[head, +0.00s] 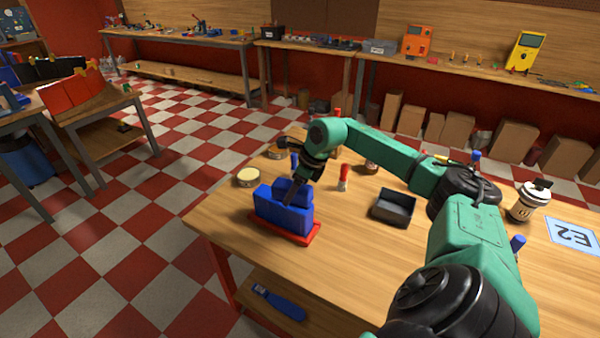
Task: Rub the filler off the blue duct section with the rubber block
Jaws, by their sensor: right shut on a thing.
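The blue duct section (278,213) stands on a red base (308,238) near the left corner of the wooden workbench. My right gripper (295,191) reaches down to its top and is shut on a smaller blue block (284,187), which looks like the rubber block. The block is at the duct section's upper edge and seems to touch it, though a small gap cannot be ruled out. The gripper partly hides the block. I cannot make out any filler on the blue surface at this size. My left gripper is out of view.
The bench front is clear.

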